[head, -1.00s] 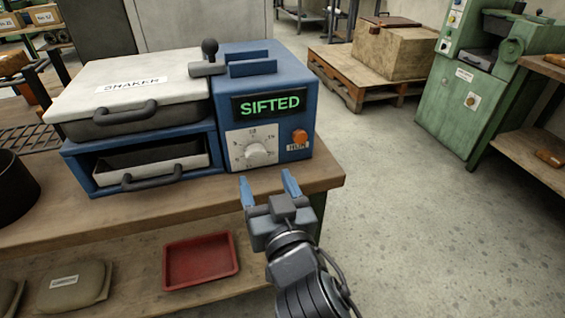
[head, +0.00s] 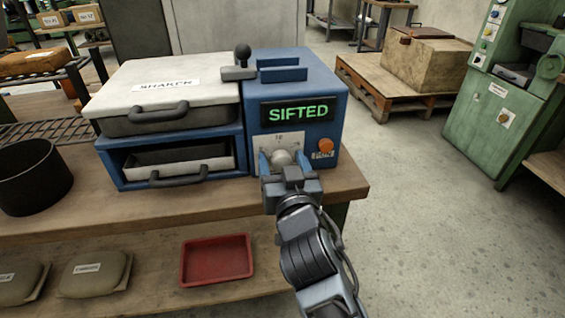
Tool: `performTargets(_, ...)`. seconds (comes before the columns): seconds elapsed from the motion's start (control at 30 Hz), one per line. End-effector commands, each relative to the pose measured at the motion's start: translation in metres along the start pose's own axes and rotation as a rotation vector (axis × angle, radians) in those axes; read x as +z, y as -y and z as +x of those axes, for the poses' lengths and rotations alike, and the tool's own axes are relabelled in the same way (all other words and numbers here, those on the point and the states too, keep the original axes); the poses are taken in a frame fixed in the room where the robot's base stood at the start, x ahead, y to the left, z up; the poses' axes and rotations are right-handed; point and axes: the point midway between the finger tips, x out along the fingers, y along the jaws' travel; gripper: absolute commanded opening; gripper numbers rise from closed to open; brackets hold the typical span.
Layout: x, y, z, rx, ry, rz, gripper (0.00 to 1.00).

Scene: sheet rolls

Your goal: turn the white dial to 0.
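The white dial (head: 280,158) is on the front panel of the blue shaker machine (head: 330,98), under a green "SIFTED" display (head: 298,110). My gripper (head: 282,162) is at the dial, with one blue finger on each side of it. The fingers look open around the dial; whether they touch it I cannot tell. My gripper hides the lower part of the dial and most of its scale, so its setting cannot be read.
An orange button (head: 326,145) is just right of the dial. The tray drawer (head: 150,173) and its dark handle are to the left. A red tray (head: 217,259) lies on the shelf below. The floor (head: 430,220) to the right is clear.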

Motion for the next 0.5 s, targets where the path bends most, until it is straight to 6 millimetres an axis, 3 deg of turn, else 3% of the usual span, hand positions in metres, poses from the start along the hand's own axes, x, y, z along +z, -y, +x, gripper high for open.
performTargets(0.07, 0.0, 0.0, -0.0002, 0.0, 0.0, 0.0, 0.63)
performTargets(0.5, 0.0001, 0.0001, -0.0004, 0.0, 0.0, 0.0, 0.21)
